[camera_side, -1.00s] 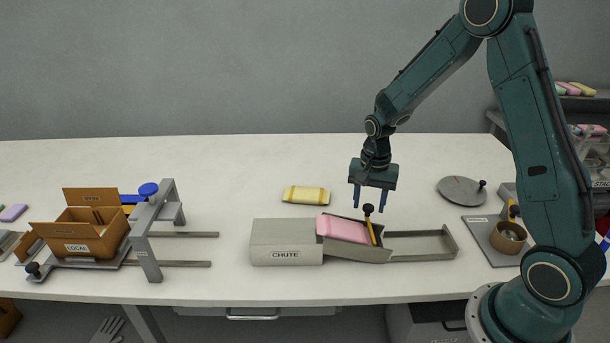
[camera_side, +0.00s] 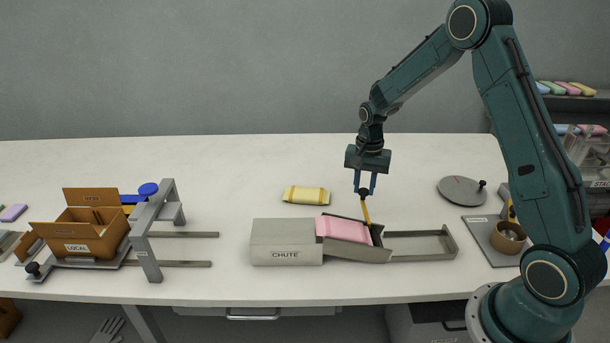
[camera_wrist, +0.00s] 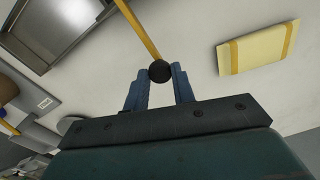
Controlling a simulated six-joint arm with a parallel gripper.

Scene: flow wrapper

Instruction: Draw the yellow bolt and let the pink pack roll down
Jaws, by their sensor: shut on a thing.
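The yellow bolt (camera_side: 367,212) stands tilted at the lower end of the chute ramp, with its black knob (camera_side: 363,192) on top. My gripper (camera_side: 365,187) is shut on the knob from above. In the wrist view the knob (camera_wrist: 159,71) sits between my blue fingertips, with the yellow rod (camera_wrist: 141,32) running away up and left. The pink pack (camera_side: 343,229) lies on the sloped ramp, left of the bolt. The ramp wall hides the bolt's lower end.
An empty shallow grey tray (camera_side: 421,234) lies right of the ramp. A yellow pack (camera_side: 306,195) lies on the table behind the chute. A round grey plate (camera_side: 461,190) and a brown cup (camera_side: 507,237) are at right. The LOCAL carton (camera_side: 95,232) stands at left.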

